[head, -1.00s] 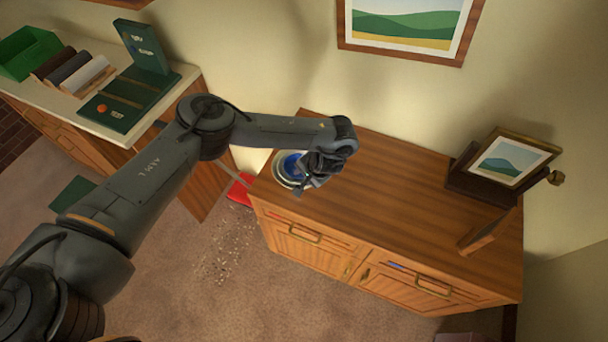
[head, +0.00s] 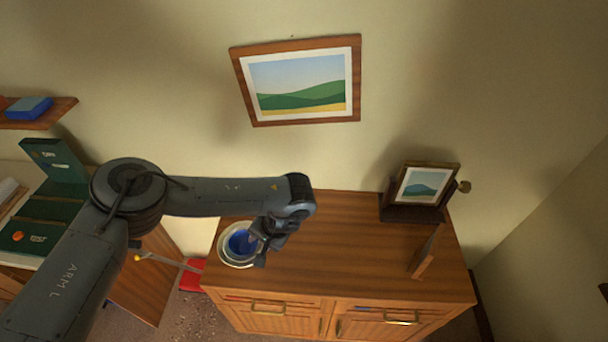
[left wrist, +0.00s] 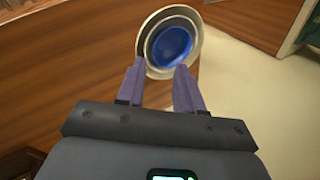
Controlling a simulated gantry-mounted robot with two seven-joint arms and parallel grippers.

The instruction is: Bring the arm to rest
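My left gripper (head: 258,256) is at the right side of a stack of nested bowls (head: 224,256) on the wooden cabinet (head: 340,245). The bowls have pale rims and a blue bowl inside. In the left wrist view, my left gripper (left wrist: 160,68) has its two purple fingers apart with nothing clamped between them. The bowls (left wrist: 192,22) lie just beyond the fingertips, which overlap the near rim in the picture. I cannot tell whether they touch. The left arm (head: 70,270) reaches in from the left, bent at the elbow. My right gripper is not in view.
A framed picture (head: 424,185) in a dark holder and a thin wooden piece (head: 424,262) stand at the cabinet's right. A green stand (head: 50,205) is on the left counter. A red object (head: 192,276) lies beside the cabinet. The cabinet's middle is clear.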

